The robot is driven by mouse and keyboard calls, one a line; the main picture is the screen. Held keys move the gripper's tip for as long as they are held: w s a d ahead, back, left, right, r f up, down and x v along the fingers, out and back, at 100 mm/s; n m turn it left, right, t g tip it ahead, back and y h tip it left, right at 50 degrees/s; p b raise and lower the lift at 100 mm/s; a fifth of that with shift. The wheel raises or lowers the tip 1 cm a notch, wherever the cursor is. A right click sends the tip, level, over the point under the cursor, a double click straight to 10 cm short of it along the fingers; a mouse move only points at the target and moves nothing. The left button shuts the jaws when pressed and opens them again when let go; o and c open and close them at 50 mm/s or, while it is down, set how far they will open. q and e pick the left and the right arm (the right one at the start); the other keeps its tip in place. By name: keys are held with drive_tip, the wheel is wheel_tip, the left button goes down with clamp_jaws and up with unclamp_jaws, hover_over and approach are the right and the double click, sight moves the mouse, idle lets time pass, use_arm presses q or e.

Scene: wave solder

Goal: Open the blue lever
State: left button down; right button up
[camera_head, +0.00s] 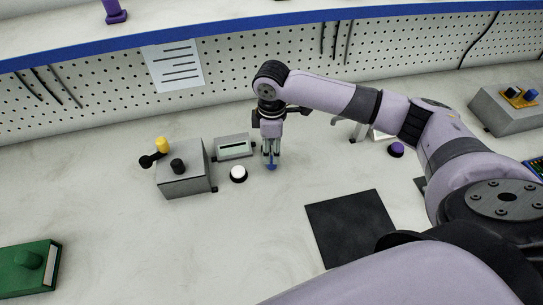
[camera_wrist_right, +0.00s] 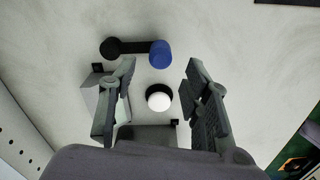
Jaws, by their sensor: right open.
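In the right wrist view the blue knob (camera_wrist_right: 160,54) sits at the end of a short black arm (camera_wrist_right: 130,47) that runs left to a round black end. My right gripper (camera_wrist_right: 160,72) is open in that view. The knob lies between the two fingertips or just beyond them; I see no contact. My left gripper is not in view.
A white button (camera_head: 238,173) with a black base stands left of the gripper. A small display box (camera_head: 234,146) and a grey box (camera_head: 184,172) with yellow and black knobs are further left. A black mat (camera_head: 350,226) lies to the right. The pegboard wall (camera_head: 250,70) stands behind.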

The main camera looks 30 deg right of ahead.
sight(272, 159)
wheel_tip(272, 159, down, 5)
drive_tip(key=shift+f, duration=0.15)
drive_tip(key=shift+c, duration=0.5)
clamp_jaws()
idle(0.7)
